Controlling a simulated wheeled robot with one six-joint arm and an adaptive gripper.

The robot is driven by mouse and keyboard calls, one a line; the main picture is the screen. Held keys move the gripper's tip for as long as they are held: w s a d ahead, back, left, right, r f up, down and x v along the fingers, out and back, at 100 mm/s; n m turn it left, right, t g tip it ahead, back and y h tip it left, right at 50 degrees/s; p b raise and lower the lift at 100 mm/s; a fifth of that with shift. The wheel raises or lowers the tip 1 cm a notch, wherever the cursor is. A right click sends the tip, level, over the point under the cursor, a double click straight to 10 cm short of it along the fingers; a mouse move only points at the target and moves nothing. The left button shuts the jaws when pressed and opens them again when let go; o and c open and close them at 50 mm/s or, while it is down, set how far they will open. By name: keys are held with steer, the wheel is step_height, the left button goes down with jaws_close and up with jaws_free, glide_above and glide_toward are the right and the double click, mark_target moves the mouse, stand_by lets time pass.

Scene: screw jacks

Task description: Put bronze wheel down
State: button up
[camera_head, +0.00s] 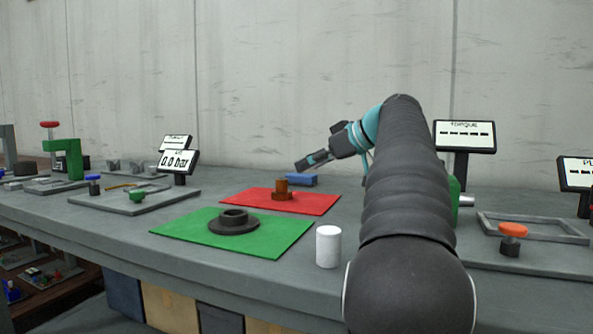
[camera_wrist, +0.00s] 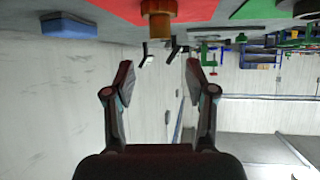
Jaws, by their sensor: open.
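The bronze wheel (camera_head: 282,190), a squat brown-orange piece with a narrower upright top, stands upright on the red mat (camera_head: 325,204). It also shows at the top edge of the upside-down wrist view (camera_wrist: 160,10), partly cut off. My gripper (camera_head: 302,166) is behind and a little above it, apart from it. In the wrist view my gripper (camera_wrist: 160,78) has its two fingers spread with nothing between them, and the wheel lies outside them.
A green mat (camera_head: 175,228) with a dark ringed disc (camera_head: 234,222) lies in front of the red mat. A white cylinder (camera_head: 328,246) stands near the bench's front edge. A blue block (camera_head: 300,180) lies behind the wheel. Gauge displays (camera_head: 179,161) stand left and right.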

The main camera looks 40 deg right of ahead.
steer(key=shift+v, duration=1.05)
steer(key=shift+a, duration=0.1)
